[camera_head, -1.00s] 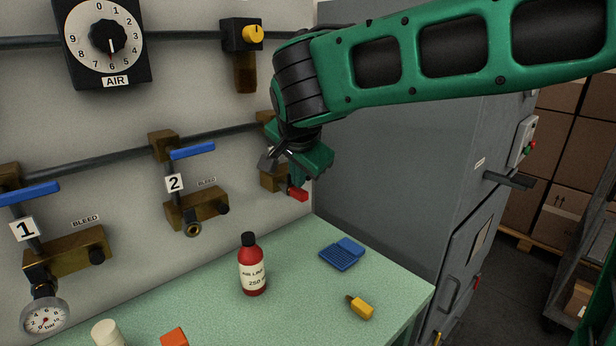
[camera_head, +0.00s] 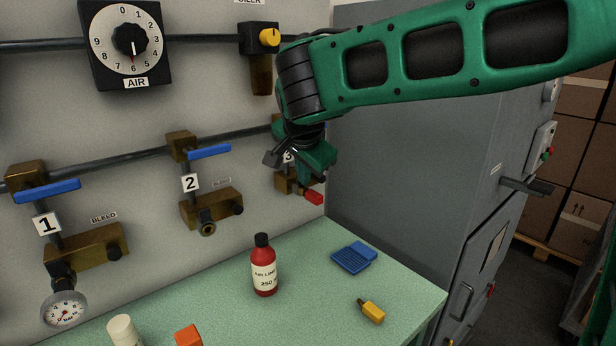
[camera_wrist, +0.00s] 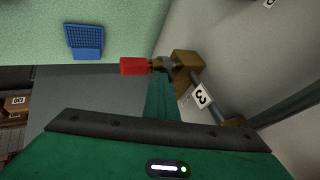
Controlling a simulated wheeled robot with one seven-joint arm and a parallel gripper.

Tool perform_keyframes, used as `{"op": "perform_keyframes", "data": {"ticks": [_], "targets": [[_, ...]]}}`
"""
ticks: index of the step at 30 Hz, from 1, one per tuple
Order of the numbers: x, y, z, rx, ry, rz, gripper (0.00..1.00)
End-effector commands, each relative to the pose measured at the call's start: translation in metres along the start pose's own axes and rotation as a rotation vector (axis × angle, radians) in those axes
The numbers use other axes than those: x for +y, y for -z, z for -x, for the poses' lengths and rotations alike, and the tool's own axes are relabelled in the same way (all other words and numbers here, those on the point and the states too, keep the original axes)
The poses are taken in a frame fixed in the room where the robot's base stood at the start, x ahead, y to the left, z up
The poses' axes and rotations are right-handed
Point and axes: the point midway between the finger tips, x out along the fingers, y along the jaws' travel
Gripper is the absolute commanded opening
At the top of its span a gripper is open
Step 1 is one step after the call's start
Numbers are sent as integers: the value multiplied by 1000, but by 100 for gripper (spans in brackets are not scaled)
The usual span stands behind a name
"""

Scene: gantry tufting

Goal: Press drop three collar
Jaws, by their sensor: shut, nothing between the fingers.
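Drop three is at the right of the panel, with a brass block (camera_head: 283,184) and a white "3" label (camera_head: 288,157) partly hidden by my gripper. A red fitting (camera_head: 314,198) sticks out of its outlet. In the wrist view the red piece (camera_wrist: 133,66) points left, with a short brass collar (camera_wrist: 157,64) between it and the brass block (camera_wrist: 186,66). The "3" label (camera_wrist: 202,95) also shows there. My gripper (camera_head: 309,180) is shut and empty, just in front of drop three. In the wrist view its green fingers (camera_wrist: 163,80) end by the collar; I cannot tell whether they touch.
Drops one (camera_head: 85,247) and two (camera_head: 212,207) are to the left on the panel. The green bench (camera_head: 225,320) holds a red bottle (camera_head: 264,268), a blue ribbed piece (camera_head: 354,257) and a yellow piece (camera_head: 371,311). A grey cabinet (camera_head: 400,170) stands close on the right.

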Motion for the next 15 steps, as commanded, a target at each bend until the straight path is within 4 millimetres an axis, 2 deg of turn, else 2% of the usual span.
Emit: {"op": "perform_keyframes", "data": {"ticks": [7,14,15], "targets": [[0,1,2,1,11,2,0],[27,4,14,-1,8,4,0],[25,2,24,-3,11,5,0]]}}
